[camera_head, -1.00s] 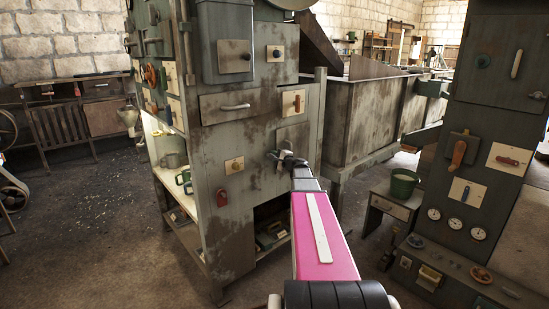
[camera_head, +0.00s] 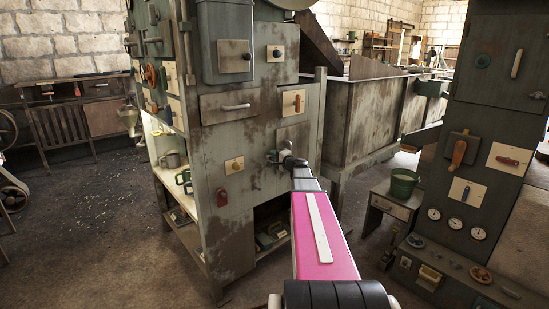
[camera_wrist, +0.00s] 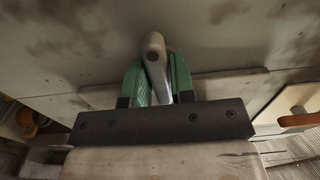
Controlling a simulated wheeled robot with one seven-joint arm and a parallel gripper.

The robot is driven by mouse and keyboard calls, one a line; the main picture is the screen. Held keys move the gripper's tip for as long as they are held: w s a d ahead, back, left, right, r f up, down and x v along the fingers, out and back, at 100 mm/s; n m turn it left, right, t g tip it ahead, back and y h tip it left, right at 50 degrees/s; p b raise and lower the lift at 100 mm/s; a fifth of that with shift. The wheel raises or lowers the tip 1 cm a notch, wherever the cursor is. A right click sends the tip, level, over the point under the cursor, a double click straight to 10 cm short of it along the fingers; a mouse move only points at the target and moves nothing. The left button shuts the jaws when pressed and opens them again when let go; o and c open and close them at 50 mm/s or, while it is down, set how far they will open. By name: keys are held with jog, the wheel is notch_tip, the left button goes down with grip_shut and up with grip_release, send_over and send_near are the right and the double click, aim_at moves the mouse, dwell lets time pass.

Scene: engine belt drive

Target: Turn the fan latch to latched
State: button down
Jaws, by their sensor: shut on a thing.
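The fan latch shows in the wrist view as a grey metal lever (camera_wrist: 154,58) with a rounded end and a dark pivot spot. It is mounted on a flat plate on the stained grey-green machine front. My gripper (camera_wrist: 158,77) has its two green fingers on either side of the lever, closed on it. In the head view my gripper (camera_head: 281,157) is at the plate (camera_head: 293,137) on the lower right of the machine front. My wrist and fingers hide most of the latch there, so its exact angle is hard to read.
A drawer with a pale handle (camera_head: 235,107) and an orange-handled switch (camera_head: 293,101) sit above the latch. A red lever (camera_head: 221,196) is at lower left. A control cabinet (camera_head: 497,120) stands at right, near a green bucket (camera_head: 404,182). Open floor lies at left.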

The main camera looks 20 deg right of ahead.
jog(key=c, duration=1.3)
grip_release()
jog(key=shift+c, duration=0.2)
jog(key=shift+s, duration=0.1)
jog(key=v, duration=1)
jog(key=shift+s, duration=0.35)
jog(key=shift+d, duration=0.1)
